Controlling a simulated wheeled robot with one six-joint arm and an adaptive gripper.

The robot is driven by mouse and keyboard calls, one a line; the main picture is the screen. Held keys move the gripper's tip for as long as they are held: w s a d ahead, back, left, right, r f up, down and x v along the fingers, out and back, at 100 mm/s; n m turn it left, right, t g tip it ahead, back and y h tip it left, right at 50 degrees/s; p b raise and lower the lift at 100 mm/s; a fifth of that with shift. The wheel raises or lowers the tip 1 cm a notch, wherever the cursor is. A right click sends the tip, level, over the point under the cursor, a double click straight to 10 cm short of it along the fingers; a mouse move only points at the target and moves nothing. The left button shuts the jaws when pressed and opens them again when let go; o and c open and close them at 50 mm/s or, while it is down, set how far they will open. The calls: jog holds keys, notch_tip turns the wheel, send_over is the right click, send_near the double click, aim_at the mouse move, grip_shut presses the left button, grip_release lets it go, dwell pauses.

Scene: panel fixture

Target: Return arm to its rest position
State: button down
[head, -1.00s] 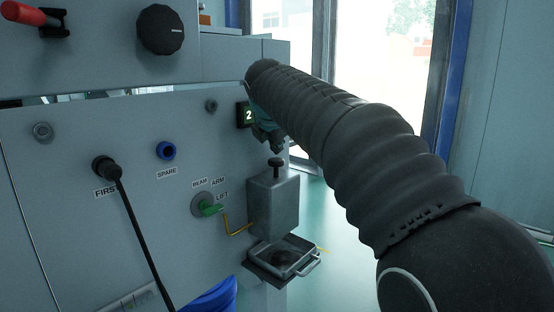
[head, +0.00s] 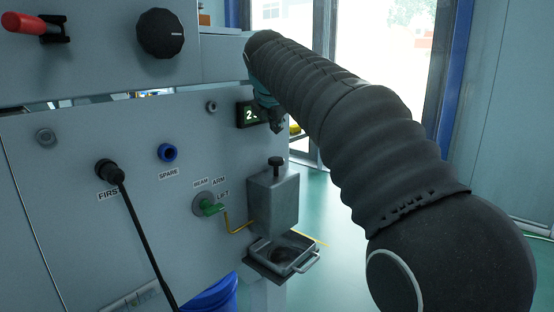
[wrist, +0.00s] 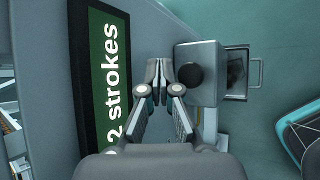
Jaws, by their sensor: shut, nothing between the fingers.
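My gripper (wrist: 158,72) is shut and empty in the wrist view, with its fingertips together. In the head view my gripper (head: 276,124) shows small at the end of my dark sleeved arm, in front of the panel's right edge and above the grey metal box (head: 273,200). A small display (head: 248,114) sits just left of it. In the wrist view the display (wrist: 108,90) reads "2 strokes" in part. The box's black knob (wrist: 190,75) lies right of the fingertips in that view. I see no contact between the gripper and anything.
A black plug (head: 106,170) with a hanging cable sits at FIRST, beside an empty blue SPARE socket (head: 167,152). An open tray (head: 284,258) juts out below the box. Free floor (head: 335,225) lies to the right.

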jog(key=shift+s, duration=0.1)
jog(key=s+d+f+m+g, duration=0.1)
jog(key=s+d+f+m, duration=0.3)
jog(key=s+d+m, duration=0.3)
jog(key=s+d+f+m+g, duration=0.1)
jog(key=s+d+f+m, duration=0.4)
jog(key=s, duration=0.4)
jog(key=s+d+f+m, duration=0.3)
jog(key=s+f+m, duration=0.4)
jog(key=s+f, duration=0.2)
jog(key=s+d+f+m+g, duration=0.1)
jog(key=s+d+f+m, duration=0.3)
jog(key=s+f+m, duration=0.3)
jog(key=s+f, duration=0.2)
jog(key=s, duration=0.3)
jog(key=shift+d+f+m+g, duration=0.2)
jog(key=shift+d+m+g, duration=0.05)
jog(key=shift+m+g, duration=0.05)
